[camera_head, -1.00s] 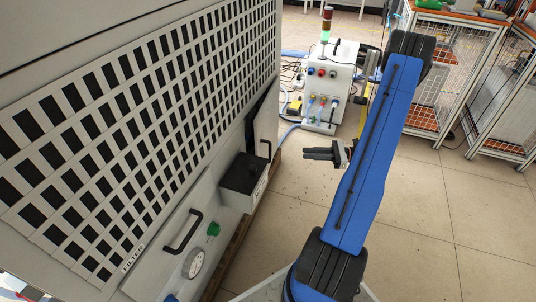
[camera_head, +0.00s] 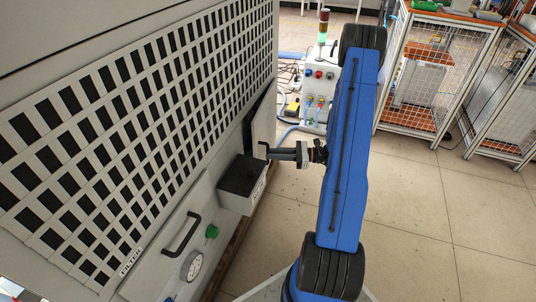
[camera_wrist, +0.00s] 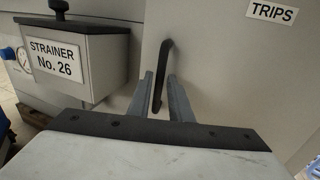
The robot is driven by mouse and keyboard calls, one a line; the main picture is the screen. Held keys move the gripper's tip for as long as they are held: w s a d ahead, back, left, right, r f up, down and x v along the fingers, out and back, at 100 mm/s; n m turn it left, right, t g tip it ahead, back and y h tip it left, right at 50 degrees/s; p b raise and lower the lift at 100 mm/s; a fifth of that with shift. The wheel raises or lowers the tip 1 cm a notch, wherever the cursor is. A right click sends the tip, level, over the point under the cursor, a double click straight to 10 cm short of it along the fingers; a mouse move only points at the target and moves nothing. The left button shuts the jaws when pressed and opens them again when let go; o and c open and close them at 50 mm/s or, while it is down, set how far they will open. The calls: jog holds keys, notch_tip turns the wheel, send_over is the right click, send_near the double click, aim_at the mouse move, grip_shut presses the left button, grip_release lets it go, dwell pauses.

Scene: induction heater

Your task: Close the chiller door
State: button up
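The chiller door (camera_head: 263,118) is a grey panel on the chiller's lower side, standing ajar with a dark gap behind it. In the wrist view the door (camera_wrist: 225,70) carries a TRIPS label and a black bar handle (camera_wrist: 164,68). The handle (camera_head: 262,148) also shows in the head view, partly hidden by my gripper (camera_head: 272,154). In the wrist view my gripper (camera_wrist: 161,100) has its two fingers apart, with the lower part of the handle between them. I cannot tell whether either finger touches it.
A box labelled STRAINER No. 26 (camera_wrist: 80,60) juts out left of the door, close to my fingers. The chiller's grille (camera_head: 150,120) rises above. A white machine with a signal light (camera_head: 318,85) stands behind. Open floor (camera_head: 410,210) lies to the right.

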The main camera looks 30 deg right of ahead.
aim_at(259, 152)
jog(key=shift+x, duration=1.25)
grip_shut()
jog(key=shift+a, duration=0.1)
jog(key=shift+w+a, duration=0.2)
jog(key=shift+w, duration=0.05)
jog(key=x, duration=0.3)
jog(key=shift+w, duration=0.25)
jog(key=shift+d, duration=0.1)
